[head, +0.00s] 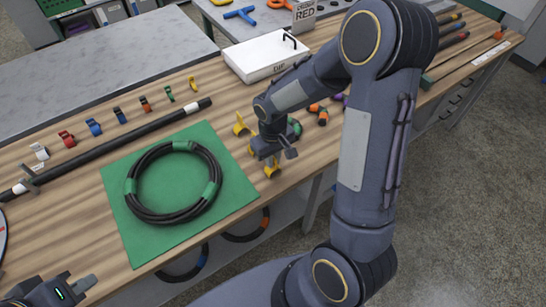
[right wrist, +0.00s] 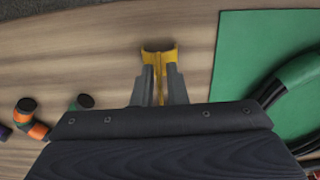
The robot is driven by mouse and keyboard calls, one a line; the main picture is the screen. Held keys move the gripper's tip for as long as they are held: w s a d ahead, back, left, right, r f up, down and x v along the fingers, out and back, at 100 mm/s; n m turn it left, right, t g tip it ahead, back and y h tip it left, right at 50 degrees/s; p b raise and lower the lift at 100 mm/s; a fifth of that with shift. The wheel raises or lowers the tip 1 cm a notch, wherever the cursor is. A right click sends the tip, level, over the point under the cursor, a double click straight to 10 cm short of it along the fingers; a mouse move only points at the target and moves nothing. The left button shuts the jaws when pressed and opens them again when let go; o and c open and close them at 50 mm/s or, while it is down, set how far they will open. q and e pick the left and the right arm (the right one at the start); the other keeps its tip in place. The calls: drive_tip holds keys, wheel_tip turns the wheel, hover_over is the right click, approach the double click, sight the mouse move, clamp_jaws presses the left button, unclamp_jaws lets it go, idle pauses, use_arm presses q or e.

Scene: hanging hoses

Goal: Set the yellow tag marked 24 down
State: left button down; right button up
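My right gripper (head: 268,153) is low over the table, just right of the green mat. In the right wrist view its fingers (right wrist: 160,88) are closed on a yellow tag (right wrist: 159,53), which shows between and beyond the tips. The tag also shows in the head view (head: 272,169), close to the table's front edge. Its number is not readable, and I cannot tell whether it touches the wood. Another yellow piece (head: 241,125) is behind the gripper. My left gripper (head: 80,289) is at the bottom left, empty as far as seen; its finger gap is unclear.
A coiled black hose (head: 143,161) with green bands lies on the green mat (head: 235,187). A straight black hose (head: 112,144) and a row of coloured clips (head: 94,127) lie behind it. Orange-banded pieces (head: 318,113) and a white box (head: 262,55) are further right and back.

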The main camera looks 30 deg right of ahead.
drive_tip(key=shift+o, duration=0.8)
drive_tip(key=shift+r, duration=0.3)
wheel_tip(320, 180, up, 10)
drive_tip(key=shift+r, duration=0.2)
drive_tip(key=s+a+r+m+t+y, duration=0.1)
drive_tip(key=s+a+r+t+y, duration=0.1)
drive_tip(key=s, duration=0.6)
drive_tip(key=s+a+r+m+t+y, duration=0.1)
drive_tip(key=s+a+r+t, duration=0.1)
drive_tip(key=s+r, duration=0.3)
drive_tip(key=s+t, duration=0.1)
drive_tip(key=s, duration=0.3)
drive_tip(key=shift+s+m+t+y, duration=0.25)
drive_tip(key=shift+m+t+y, duration=0.05)
drive_tip(key=shift+m+y, duration=0.1)
